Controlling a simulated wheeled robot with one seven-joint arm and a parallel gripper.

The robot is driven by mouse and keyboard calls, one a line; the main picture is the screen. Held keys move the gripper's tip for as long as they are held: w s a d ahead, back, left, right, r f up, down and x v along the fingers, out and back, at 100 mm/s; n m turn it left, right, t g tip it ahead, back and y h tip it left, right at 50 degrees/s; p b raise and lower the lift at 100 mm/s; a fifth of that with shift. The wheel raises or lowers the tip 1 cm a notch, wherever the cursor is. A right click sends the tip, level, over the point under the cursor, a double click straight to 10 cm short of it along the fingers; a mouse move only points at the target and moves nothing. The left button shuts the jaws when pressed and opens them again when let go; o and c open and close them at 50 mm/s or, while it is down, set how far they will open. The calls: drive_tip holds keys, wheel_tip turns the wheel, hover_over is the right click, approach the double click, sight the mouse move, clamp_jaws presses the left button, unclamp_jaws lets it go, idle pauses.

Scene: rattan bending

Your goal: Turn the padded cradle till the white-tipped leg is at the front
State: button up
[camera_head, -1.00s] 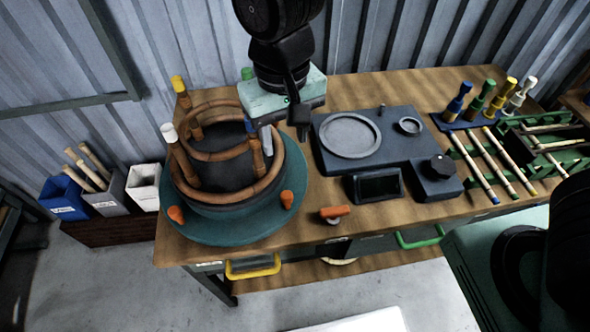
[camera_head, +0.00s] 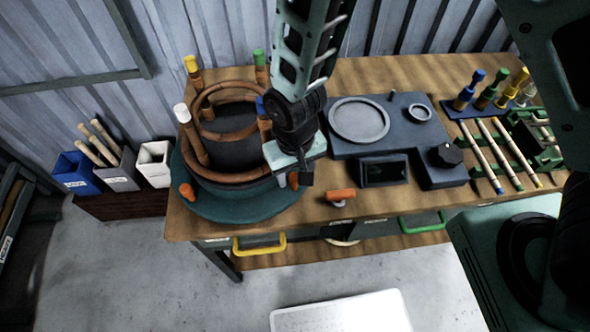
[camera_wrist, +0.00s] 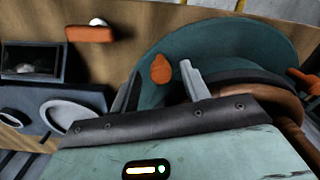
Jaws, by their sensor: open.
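The padded cradle, a dark drum (camera_head: 228,150) with rattan hoops, stands on a round teal turntable (camera_head: 225,208) at the bench's left end. Its white-tipped leg (camera_head: 195,140) is at the left in the head view. The yellow-tipped (camera_head: 194,75) and green-tipped (camera_head: 260,68) legs are at the back; the blue-tipped one (camera_head: 263,112) is at the right, partly hidden by my arm. One orange knob (camera_head: 187,192) is at the turntable's left front. My gripper (camera_wrist: 163,84) is open at the right-front knob (camera_wrist: 161,69), which appears between its fingers; contact is unclear.
An orange-handled tool (camera_head: 340,195) lies on the bench right of the turntable. A dark console (camera_head: 400,140) with a round dish and knob stands behind it. Rattan sticks (camera_head: 495,150) and tipped pegs are farther right.

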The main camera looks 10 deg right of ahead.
drive_tip(key=shift+f, duration=0.35)
clamp_jaws()
drive_tip(key=shift+w+d, duration=0.15)
drive_tip(key=shift+w+d+n, duration=1.15)
drive_tip(key=shift+w+n, duration=0.05)
drive_tip(key=shift+w, duration=0.15)
drive_tip(key=shift+w+d+n+b, duration=0.2)
drive_tip(key=shift+w+d+n, duration=0.15)
drive_tip(key=shift+w+n, duration=0.25)
drive_tip(key=shift+w+d+n+b, duration=0.15)
drive_tip(key=shift+w+d+n, duration=0.25)
drive_tip(key=shift+w, duration=0.25)
drive_tip(key=shift+w+d+n, duration=0.2)
drive_tip(key=shift+w+n, duration=0.25)
drive_tip(key=shift+w, duration=0.25)
drive_tip(key=shift+w+d+n, duration=0.2)
drive_tip(key=shift+w+n, duration=0.3)
drive_tip(key=shift+w, duration=0.15)
drive_tip(key=shift+w+d+n, duration=0.2)
drive_tip(key=shift+w+n, duration=0.25)
drive_tip(key=shift+w, duration=0.25)
drive_tip(key=shift+w+d+n, duration=0.15)
drive_tip(key=shift+w+n, duration=0.75)
drive_tip(key=shift+w, duration=0.4)
